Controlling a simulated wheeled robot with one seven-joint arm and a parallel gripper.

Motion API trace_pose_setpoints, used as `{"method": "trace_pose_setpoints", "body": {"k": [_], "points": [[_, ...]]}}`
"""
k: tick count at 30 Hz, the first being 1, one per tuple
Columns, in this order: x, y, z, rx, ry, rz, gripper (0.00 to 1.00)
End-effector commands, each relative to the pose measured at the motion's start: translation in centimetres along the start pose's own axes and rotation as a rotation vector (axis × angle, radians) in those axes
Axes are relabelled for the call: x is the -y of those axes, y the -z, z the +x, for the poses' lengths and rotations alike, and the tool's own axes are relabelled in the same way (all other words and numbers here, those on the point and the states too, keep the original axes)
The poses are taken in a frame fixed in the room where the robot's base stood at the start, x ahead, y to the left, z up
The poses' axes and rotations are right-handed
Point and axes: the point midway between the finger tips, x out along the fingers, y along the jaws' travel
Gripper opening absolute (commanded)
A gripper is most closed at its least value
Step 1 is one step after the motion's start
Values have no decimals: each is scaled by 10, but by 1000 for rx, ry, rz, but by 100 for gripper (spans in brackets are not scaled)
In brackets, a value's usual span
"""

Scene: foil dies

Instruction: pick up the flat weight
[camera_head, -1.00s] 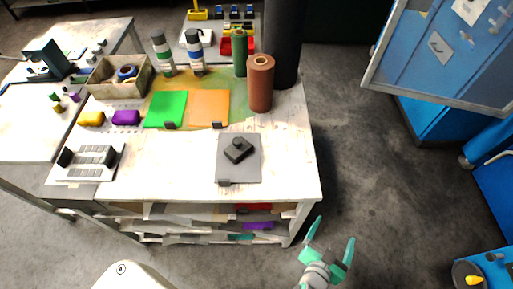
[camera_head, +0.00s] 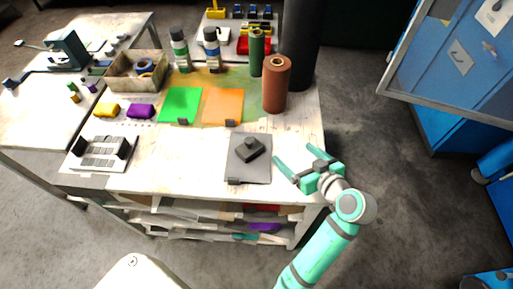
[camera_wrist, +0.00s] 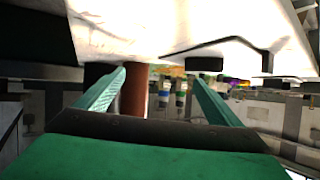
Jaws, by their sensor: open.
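The flat weight (camera_head: 250,151) is a dark, low block with a small raised knob. It lies on a grey mat (camera_head: 247,175) near the front right of the white table. My gripper (camera_head: 294,155) is green, open and empty. In the head view it is right of the mat and overlaps the table's right edge, its fingers pointing left and up, apart from the weight. The wrist view appears upside down, with the table along the top. There, both fingers (camera_wrist: 160,78) are spread, and a dark shape beyond them (camera_wrist: 205,64) may be the weight.
A brown roll (camera_head: 277,85), a green roll (camera_head: 256,55) and a tall dark cylinder (camera_head: 301,50) stand behind the mat. Green (camera_head: 180,103) and orange (camera_head: 222,105) sheets lie left of them. A blue cabinet (camera_head: 460,60) is at right.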

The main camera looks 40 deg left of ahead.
Motion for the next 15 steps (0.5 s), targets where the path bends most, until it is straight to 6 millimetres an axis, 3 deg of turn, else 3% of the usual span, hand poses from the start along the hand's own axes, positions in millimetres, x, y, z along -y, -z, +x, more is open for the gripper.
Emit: {"method": "trace_pose_setpoints", "body": {"k": [1,3,6,15], "points": [[22,6,8,6,62,-49,88],[49,10,15,11,135,-110,88],[72,13,21,15,199,-163,88],[87,12,60,16,221,-179,88]]}}
